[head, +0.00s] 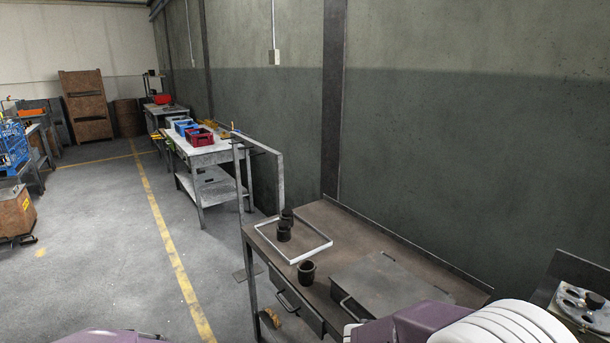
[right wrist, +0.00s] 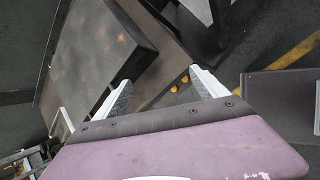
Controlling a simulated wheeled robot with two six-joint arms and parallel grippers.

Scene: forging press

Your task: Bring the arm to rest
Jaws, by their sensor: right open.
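My right gripper (right wrist: 163,88) shows in the right wrist view. Its two pale fingers stand wide apart with nothing between them. Beyond the fingers are the edge of the brown workbench (right wrist: 155,82) and the grey floor. The grey metal box (right wrist: 95,55) on that bench lies to the left in this view. In the head view, my purple and white right arm crosses the lower right corner, in front of the bench, and its fingers are not visible. My left gripper is not in view; only a purple part of mine shows at the bottom left.
The workbench (head: 335,220) carries the metal box (head: 390,284), a white frame (head: 296,257) and several dark cups, one (head: 306,272) outside the frame. A dark unit (head: 581,305) stands at the right. The floor (head: 110,255) on the left is free.

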